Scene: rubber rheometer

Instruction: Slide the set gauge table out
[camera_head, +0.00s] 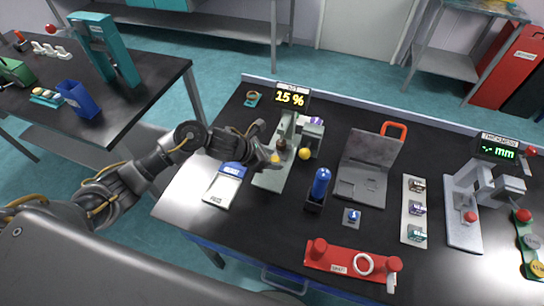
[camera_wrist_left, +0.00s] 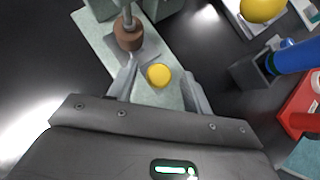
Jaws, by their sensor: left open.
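The set gauge (camera_head: 289,128) stands on the black bench below a display reading 15 %. Its pale grey-green base (camera_head: 268,182) reaches toward me. In the left wrist view a grey table plate (camera_wrist_left: 150,52) lies on that base (camera_wrist_left: 97,27), under a brown foot (camera_wrist_left: 128,33) on a rod. A round yellow knob (camera_wrist_left: 159,76) sits at the plate's near end. My left gripper (camera_head: 272,157) is over the front of the gauge. It is open, with its fingers (camera_wrist_left: 158,88) on either side of the yellow knob; I cannot tell whether they touch it. My right gripper is not in view.
A yellow ball (camera_head: 304,154) is right of the gauge. A blue cylinder in a black holder (camera_head: 315,201) stands nearer, to the right. A white and blue tray (camera_head: 222,187) lies left of the base. A thickness gauge (camera_head: 465,209) and red stand (camera_head: 350,262) are farther right.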

